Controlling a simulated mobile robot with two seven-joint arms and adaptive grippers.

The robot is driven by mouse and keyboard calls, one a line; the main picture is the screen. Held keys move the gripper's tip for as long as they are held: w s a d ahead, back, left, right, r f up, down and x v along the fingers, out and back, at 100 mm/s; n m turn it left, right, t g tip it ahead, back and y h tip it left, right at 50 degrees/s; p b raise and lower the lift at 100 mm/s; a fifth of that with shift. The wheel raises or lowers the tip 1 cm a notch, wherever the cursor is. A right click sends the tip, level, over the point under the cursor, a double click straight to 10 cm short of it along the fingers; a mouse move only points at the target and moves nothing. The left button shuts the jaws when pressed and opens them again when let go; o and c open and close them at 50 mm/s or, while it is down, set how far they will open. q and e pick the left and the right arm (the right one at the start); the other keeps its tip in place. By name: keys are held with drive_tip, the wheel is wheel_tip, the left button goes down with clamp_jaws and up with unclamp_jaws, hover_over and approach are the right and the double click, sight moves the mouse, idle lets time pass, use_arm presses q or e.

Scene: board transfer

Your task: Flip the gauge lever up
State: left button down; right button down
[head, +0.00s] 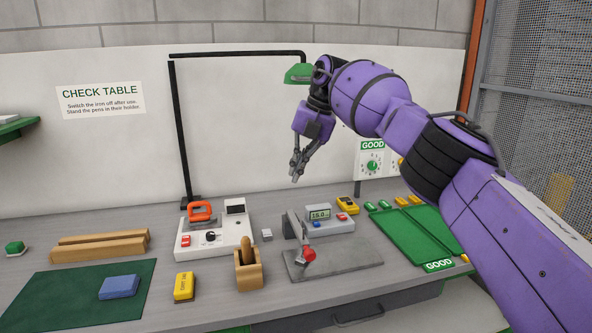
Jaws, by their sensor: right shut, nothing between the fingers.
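The gauge (330,228) stands on the table right of centre, a grey box with a lit display and small red and blue buttons. A grey lever (297,232) at its left slopes down towards the front. Its red knob (309,255) is low, just above a flat grey plate (345,263). My right gripper (296,178) is shut and empty, pointing down in the air above and behind the lever, apart from it. My left gripper is out of view.
A wooden pen holder (249,270), a yellow block (184,287) and a white soldering station (213,238) stand left of the gauge. A green tray (408,232) lies to the right, partly behind my right arm. A lamp (299,73) hangs above.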

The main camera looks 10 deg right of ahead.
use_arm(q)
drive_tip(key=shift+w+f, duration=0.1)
use_arm(e)
drive_tip(key=shift+w+f, duration=0.35)
drive_tip(key=shift+w, duration=0.1)
idle(0.4)
